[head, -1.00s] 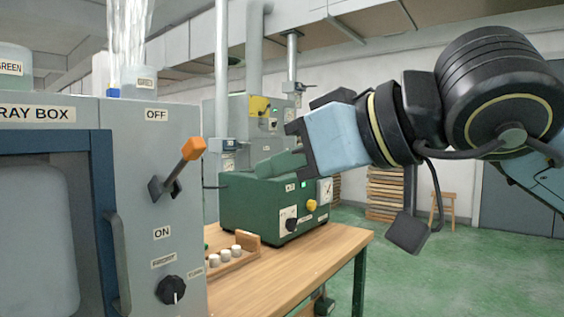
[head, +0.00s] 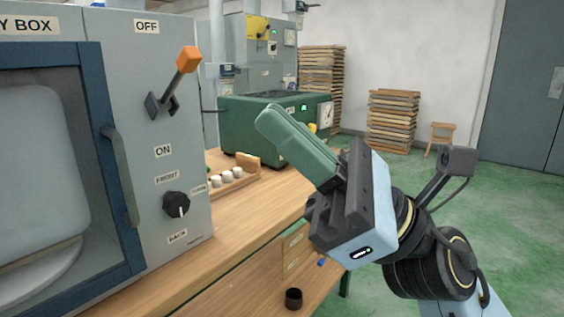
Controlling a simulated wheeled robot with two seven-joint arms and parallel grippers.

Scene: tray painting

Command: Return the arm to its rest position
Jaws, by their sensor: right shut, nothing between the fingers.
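My right gripper (head: 268,117) is in the middle of the head view, its green fingers pressed together and empty. It points up and to the left, in front of the wooden table and the green machine. It appears apart from both. My right arm comes in from the lower right. My left gripper is not in view. The grey spray box (head: 90,25) stands on the left. Its orange-tipped lever (head: 188,60) is tilted up toward the OFF label, and a black knob (head: 176,204) sits below it.
The wooden table (head: 225,215) holds a green machine (head: 240,125) and a small rack (head: 249,161) with white pieces. Stacked wooden trays (head: 394,120) and a stool (head: 440,138) are behind. Green floor (head: 515,215) is open on the right.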

